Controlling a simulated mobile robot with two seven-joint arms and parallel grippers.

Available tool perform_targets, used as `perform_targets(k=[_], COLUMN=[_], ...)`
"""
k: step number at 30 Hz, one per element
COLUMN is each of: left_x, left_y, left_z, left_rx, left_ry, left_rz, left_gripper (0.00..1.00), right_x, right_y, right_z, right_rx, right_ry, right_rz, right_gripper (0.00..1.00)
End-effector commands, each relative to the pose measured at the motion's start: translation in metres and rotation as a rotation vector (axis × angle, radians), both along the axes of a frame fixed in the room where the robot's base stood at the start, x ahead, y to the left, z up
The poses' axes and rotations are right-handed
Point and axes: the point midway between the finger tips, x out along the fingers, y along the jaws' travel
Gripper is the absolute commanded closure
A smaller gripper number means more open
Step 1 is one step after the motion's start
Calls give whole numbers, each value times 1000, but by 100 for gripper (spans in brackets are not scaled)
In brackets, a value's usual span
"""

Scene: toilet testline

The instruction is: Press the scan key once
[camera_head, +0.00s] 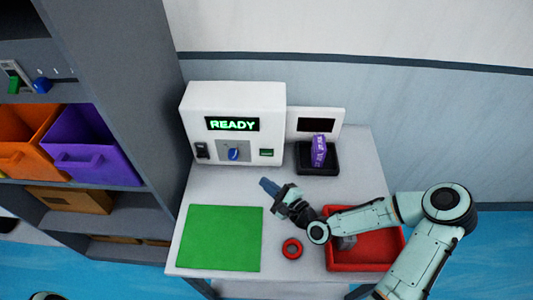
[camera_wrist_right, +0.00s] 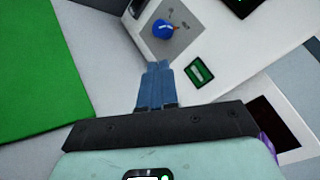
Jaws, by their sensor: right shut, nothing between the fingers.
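A white machine (camera_head: 235,105) stands at the back of the table, and its screen (camera_head: 232,124) reads READY. Its front has a small green key (camera_head: 267,153) on the right, which also shows in the right wrist view (camera_wrist_right: 199,72). No label reading "scan" is legible. A blue knob (camera_head: 233,154) sits left of the green key on a grey plate; it shows in the right wrist view too (camera_wrist_right: 162,29). My right gripper (camera_head: 268,186) is shut and empty, in front of the machine and apart from the green key. Its blue fingers (camera_wrist_right: 158,80) point toward the machine front. My left gripper is out of view.
A black tray (camera_head: 318,171) holding a purple packet (camera_head: 319,150) is right of the machine. A green mat (camera_head: 220,238), a red ring (camera_head: 292,248) and a red tray (camera_head: 366,261) lie on the table (camera_head: 285,268). A shelf with bins (camera_head: 90,145) stands left.

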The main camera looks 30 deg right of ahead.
Motion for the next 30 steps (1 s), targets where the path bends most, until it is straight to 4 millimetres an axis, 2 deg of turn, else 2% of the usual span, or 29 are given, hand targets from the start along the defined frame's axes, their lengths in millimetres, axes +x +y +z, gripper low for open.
perform_targets(k=[11, 15, 21, 30], left_x=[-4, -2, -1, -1], left_y=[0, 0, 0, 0], left_z=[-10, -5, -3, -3], left_rx=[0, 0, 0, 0], left_ry=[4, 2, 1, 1], left_rz=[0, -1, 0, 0], left_gripper=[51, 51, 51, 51], right_x=[45, 57, 65, 66], right_y=[-28, -35, -40, -41], right_z=[0, 1, 1, 0], right_rx=[-3, 1, 0, 0], right_ry=[-2, -3, -1, -1], right_rz=[-2, -1, -1, -1], right_gripper=[100, 100, 100, 100])
